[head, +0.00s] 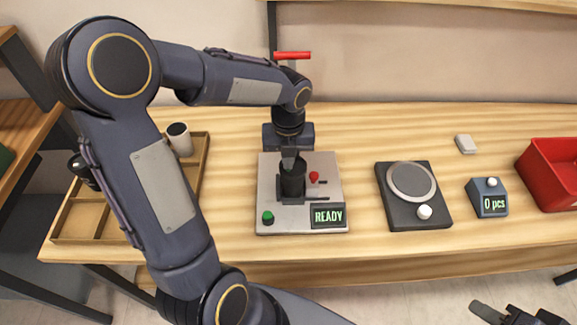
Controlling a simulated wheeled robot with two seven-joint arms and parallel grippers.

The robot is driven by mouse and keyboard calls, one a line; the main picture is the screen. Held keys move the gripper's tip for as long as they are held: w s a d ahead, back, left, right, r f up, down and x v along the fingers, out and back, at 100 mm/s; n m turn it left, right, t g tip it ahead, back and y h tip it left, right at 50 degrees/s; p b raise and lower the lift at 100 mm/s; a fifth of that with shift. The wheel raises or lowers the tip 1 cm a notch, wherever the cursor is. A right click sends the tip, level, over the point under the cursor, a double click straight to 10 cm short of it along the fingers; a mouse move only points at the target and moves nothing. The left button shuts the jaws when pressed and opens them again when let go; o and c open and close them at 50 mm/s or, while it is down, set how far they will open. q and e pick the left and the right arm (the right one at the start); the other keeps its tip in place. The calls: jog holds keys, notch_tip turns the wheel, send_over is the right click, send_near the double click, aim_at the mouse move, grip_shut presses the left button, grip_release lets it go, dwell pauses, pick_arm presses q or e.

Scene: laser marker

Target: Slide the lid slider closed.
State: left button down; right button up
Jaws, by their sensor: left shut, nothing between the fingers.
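The laser marker is a grey plate (328,162) with a black upright part (292,182) on it, a green button (268,217) and a display (328,216) reading READY. A small red knob (314,176) sits by a dark slot right of the black part; it looks like the lid slider's handle. My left gripper (290,158) points down over the black part, shut and empty, left of the red knob. It hides some of the marker's back; contact cannot be told. My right gripper (496,314) is partly in view at the bottom right edge, away from the marker.
To the right are a dark scale (393,205), a counter (487,198) reading 0 pcs, a small white block (465,144) and a red bin (545,175).

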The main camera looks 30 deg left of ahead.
pick_arm(q)
jog(key=shift+w+a, duration=0.4)
jog(key=shift+w, duration=0.1)
dwell(0.8)
jog(key=shift+r, duration=0.1)
jog(key=shift+w+r+p, duration=0.1)
jog(key=shift+r+p, duration=0.45)
jog(key=shift+p, duration=0.3)
notch_tip(320, 180, up, 6)
jog(key=p, duration=0.5)
jog(key=shift+f, duration=0.1)
jog(key=s+d+r+n+t+h, duration=0.2)
jog(key=s+r+n, duration=0.2)
jog(key=s+n, duration=0.5)
jog(key=s+d+r+n+t+h, duration=0.1)
jog(key=s+d+r+n+t, duration=0.2)
jog(key=s+n, duration=0.6)
jog(key=r+n, duration=0.1)
jog(key=n, duration=1.2)
jog(key=shift+s+t+h, duration=0.3)
jog(key=shift+h, duration=0.1)
